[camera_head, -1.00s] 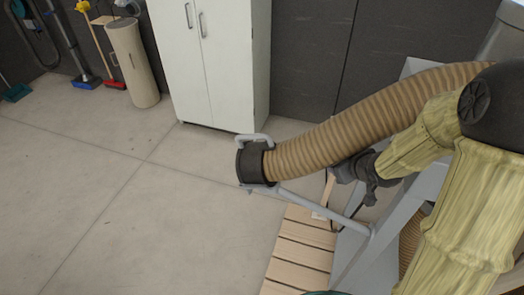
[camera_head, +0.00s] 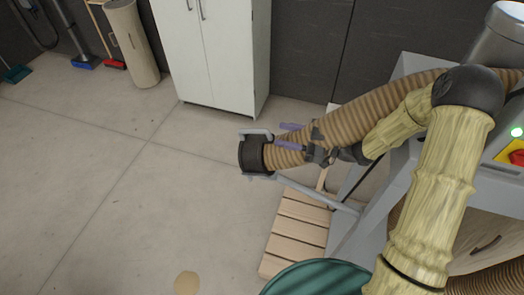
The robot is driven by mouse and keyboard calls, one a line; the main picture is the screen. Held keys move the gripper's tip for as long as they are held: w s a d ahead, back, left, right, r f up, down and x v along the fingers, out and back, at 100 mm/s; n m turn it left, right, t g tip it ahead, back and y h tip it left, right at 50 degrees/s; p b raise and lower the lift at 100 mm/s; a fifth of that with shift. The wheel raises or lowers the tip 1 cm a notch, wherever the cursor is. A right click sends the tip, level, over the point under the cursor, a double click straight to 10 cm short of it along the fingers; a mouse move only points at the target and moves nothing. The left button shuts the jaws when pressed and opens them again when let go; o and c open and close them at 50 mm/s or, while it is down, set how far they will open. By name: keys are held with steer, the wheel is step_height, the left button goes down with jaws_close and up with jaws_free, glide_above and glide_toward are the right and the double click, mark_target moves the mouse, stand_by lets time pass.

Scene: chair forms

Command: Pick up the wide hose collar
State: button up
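The wide hose collar (camera_head: 252,153) is a dark ring with a grey bracket at the free left end of a thick tan ribbed hose (camera_head: 385,108). My gripper (camera_head: 279,134) has two purple fingers that point left toward the collar. The fingers are spread apart, just right of the collar. The lower finger shows in front of the hose and the upper one by its top edge. I cannot tell whether they touch the hose. The collar is not between the fingertips.
A grey support arm (camera_head: 318,197) runs beneath the collar to a grey machine frame. A wooden slatted pallet (camera_head: 299,228) and a green round thing (camera_head: 318,279) are below. A white cabinet (camera_head: 211,55) stands behind. The floor at left is mostly clear.

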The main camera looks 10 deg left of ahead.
mark_target(261, 129)
steer(key=shift+a+p, duration=0.45)
steer(key=shift+a, duration=0.65)
steer(key=a+p, duration=0.2)
steer(key=a, duration=0.1)
steer(key=a+p, duration=0.1)
steer(key=p, duration=0.1)
steer(key=shift+s+a+r, duration=0.1)
steer(key=shift+a+r, duration=0.15)
steer(key=shift+a, duration=0.15)
steer(key=shift+a+f, duration=0.2)
